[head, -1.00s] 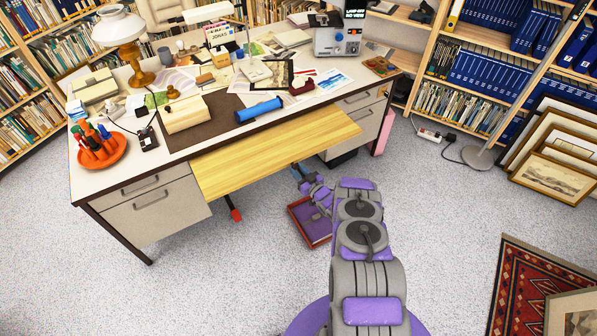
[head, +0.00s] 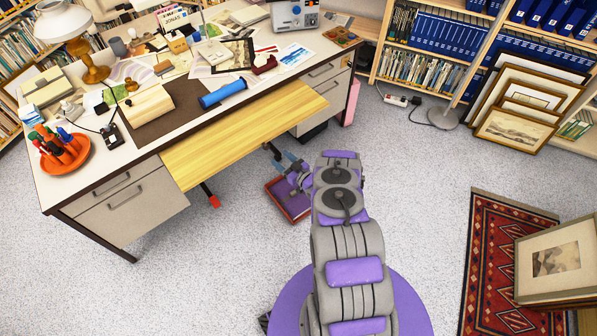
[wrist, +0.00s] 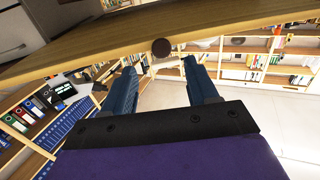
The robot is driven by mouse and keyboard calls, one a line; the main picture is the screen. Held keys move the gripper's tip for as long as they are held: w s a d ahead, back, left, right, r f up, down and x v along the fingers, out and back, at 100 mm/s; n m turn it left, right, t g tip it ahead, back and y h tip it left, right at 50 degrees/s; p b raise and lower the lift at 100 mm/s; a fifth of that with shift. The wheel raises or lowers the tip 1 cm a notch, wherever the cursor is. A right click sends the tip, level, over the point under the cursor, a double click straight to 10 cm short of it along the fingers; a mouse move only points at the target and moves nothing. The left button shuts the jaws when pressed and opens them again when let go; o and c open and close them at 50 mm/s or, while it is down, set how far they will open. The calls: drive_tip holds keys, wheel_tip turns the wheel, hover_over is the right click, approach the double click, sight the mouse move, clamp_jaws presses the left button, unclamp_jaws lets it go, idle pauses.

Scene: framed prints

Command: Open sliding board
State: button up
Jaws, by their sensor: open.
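The sliding board (head: 245,130) is a pale yellow wooden slab projecting from under the front of the desk top in the head view. In the wrist view the board (wrist: 250,22) spans the top of the picture, with a round dark knob (wrist: 161,48) on it. My gripper (head: 273,152) is low by the board's front edge, right of its middle. In the wrist view my gripper (wrist: 158,82) has its two blue fingers wide apart, with nothing held. The knob appears above the gap between the fingers; I cannot tell how far beyond them it is.
The cluttered desk (head: 95,160) has a drawer unit on each side of the board. A red-rimmed tray (head: 285,205) lies on the floor beneath my arm. Framed prints (head: 515,120) lean at the right, near a patterned rug (head: 490,250). Grey carpet is open around my base.

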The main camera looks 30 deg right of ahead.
drive_tip(key=v, duration=1)
drive_tip(key=shift+p, duration=0.3)
drive_tip(key=shift+f, duration=0.1)
